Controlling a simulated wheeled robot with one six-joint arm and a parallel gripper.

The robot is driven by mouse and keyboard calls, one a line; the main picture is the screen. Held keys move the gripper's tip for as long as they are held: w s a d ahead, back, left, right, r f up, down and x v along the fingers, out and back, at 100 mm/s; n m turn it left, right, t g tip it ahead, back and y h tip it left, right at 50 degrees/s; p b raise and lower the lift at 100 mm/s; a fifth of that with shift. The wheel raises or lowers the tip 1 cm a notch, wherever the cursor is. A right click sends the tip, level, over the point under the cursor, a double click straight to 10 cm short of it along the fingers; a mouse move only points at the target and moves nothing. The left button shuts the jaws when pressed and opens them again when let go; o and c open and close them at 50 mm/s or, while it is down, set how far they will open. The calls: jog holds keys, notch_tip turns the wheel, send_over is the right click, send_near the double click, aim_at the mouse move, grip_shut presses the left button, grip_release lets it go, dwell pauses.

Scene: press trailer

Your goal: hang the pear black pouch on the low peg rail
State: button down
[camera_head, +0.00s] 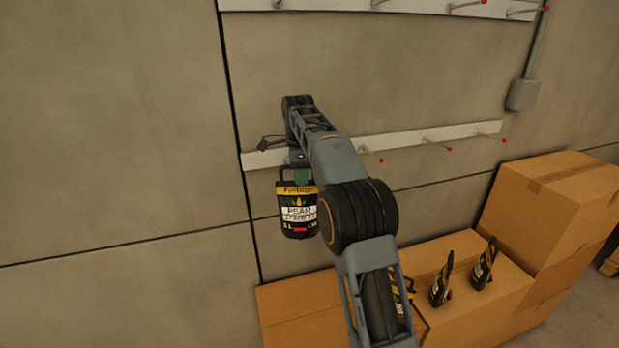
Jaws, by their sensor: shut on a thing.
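The pear black pouch (298,222) has a yellow band and a white label reading PEAR. It hangs upright below my gripper (301,174), which is shut on its top. The low peg rail (402,138) is a white strip on the wall with red-tipped pegs. The pouch is in front of the rail's left part, its body just below the strip. My arm covers part of the rail and its pegs there. I cannot tell whether the pouch touches a peg.
A higher white peg rail (415,8) runs along the top. Cardboard boxes (555,205) stand at the lower right. More black pouches (440,284) stand on a lower box, one partly behind my arm. A grey electrical box (522,95) is on the wall. The left wall is bare.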

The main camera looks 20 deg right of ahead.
jog(key=shift+w+d+r, duration=0.15)
jog(key=shift+w+r, duration=0.1)
jog(key=shift+w, duration=0.1)
dwell(1.7)
jog(key=shift+d+f, duration=0.1)
dwell(2.4)
